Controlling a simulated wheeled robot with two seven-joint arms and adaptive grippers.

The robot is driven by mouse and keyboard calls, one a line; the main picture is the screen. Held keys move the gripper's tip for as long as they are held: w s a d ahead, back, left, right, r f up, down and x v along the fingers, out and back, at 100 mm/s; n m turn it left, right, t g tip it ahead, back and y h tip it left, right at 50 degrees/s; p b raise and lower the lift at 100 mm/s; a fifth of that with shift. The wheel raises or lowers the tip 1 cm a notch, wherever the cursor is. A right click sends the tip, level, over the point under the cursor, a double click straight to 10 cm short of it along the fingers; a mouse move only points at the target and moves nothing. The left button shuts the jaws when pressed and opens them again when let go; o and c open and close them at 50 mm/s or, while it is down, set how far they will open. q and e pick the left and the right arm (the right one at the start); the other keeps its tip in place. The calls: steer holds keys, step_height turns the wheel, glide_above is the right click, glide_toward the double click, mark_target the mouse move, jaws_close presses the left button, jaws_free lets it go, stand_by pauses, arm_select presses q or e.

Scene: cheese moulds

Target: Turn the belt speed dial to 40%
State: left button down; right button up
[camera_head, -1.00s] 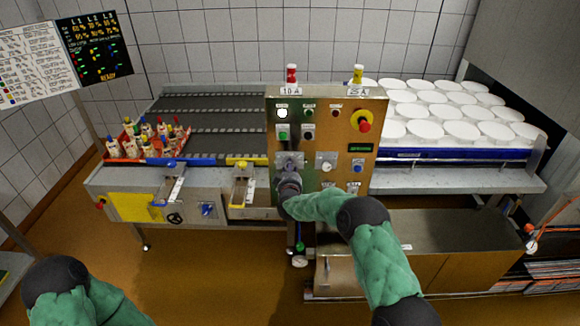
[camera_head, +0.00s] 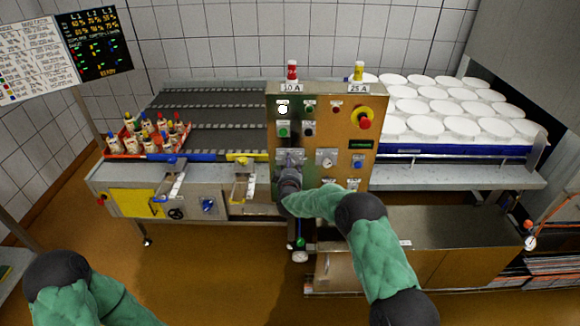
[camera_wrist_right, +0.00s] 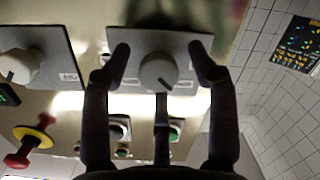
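The control panel (camera_head: 352,175) stands upright in the middle of the head view. My right gripper (camera_wrist_right: 160,58) is open, with one finger on each side of this dial and visible gaps to the knob. My left gripper is out of view.
A red emergency button (camera_head: 364,123) on a yellow ring and several push buttons are on the panel. A conveyor with a crate of bottles (camera_head: 122,150) is left; white round moulds (camera_head: 460,128) are right.

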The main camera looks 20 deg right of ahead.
steer(key=shift+s+r, duration=0.1)
steer(key=v, duration=1.2)
stand_by(0.4)
steer(key=s+a+f+m+g+y+b, duration=0.1)
steer(key=s+a+f+g+y, duration=0.1)
steer(key=s+f, duration=0.45)
steer(key=s+a+f+m+g+y, duration=0.1)
steer(key=s+a+f+g+y, duration=0.2)
steer(key=f, duration=0.7)
steer(key=s+f+g+b, duration=0.1)
steer(key=s+f+g, duration=0.1)
steer(key=s+f, duration=0.5)
steer(key=s+a+f+m+g+y, duration=0.1)
steer(key=s+f+g, duration=0.1)
steer(key=s, duration=0.6)
steer(key=s+a+f+m+g+y+b, duration=0.1)
steer(key=s+a+f+m+g, duration=0.1)
steer(key=s, duration=0.6)
steer(key=s+a+f+m+g+y, duration=0.1)
steer(key=s+f+g, duration=0.3)
steer(key=s, duration=0.5)
steer(key=shift+a+f+y, duration=0.3)
steer(key=shift+a+f, duration=0.4)
steer(key=shift+f, duration=0.25)
